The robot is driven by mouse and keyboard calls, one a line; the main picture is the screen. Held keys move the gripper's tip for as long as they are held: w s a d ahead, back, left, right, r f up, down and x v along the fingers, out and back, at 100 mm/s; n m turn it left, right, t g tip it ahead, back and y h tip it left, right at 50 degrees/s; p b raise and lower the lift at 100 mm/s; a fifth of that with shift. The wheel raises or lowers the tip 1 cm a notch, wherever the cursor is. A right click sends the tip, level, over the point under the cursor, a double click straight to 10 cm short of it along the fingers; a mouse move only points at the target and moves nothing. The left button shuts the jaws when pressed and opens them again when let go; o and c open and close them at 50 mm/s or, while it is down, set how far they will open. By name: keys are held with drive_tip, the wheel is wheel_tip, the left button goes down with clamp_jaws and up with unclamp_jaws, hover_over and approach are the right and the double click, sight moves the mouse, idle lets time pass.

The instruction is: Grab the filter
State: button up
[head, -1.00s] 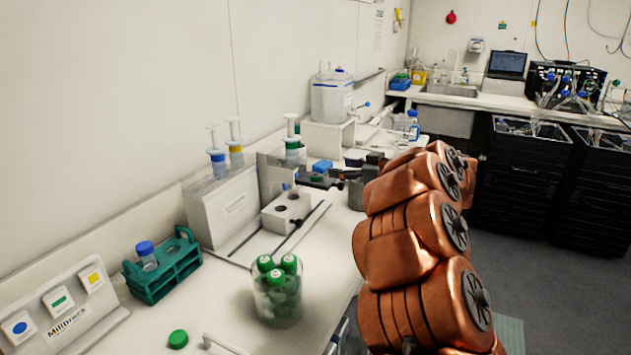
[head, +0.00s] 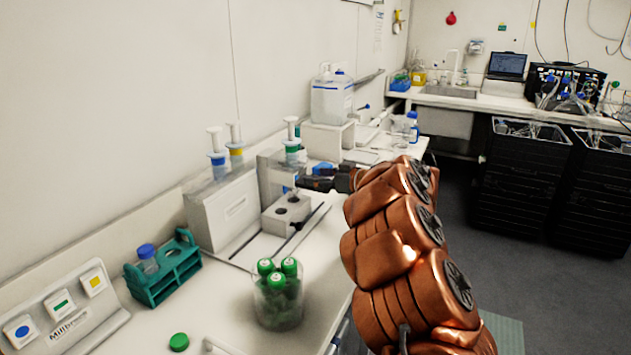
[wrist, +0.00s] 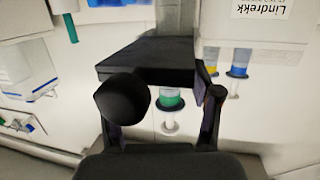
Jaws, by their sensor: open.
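Three filters with coloured bands and white plunger-like tops stand by the back wall. The green-banded filter (head: 292,147) is at the right, apart from the blue-banded filter (head: 216,156) and the yellow-banded filter (head: 235,152). My gripper (head: 305,184) is open, just in front of and below the green-banded filter. In the wrist view the green-banded filter (wrist: 171,103) shows between my open fingers, partly hidden by the gripper's dark body. I cannot tell whether they touch. The blue-banded filter (wrist: 239,72) shows beyond the right finger.
A white block with holes (head: 286,214) stands below my gripper. A clear jar of green-capped tubes (head: 278,300), a teal rack (head: 165,272) and a loose green cap (head: 179,342) are nearer. A large white container (head: 331,100) stands behind.

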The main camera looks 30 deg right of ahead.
drive_tip(key=c, duration=0.8)
drive_tip(key=shift+r, duration=0.1)
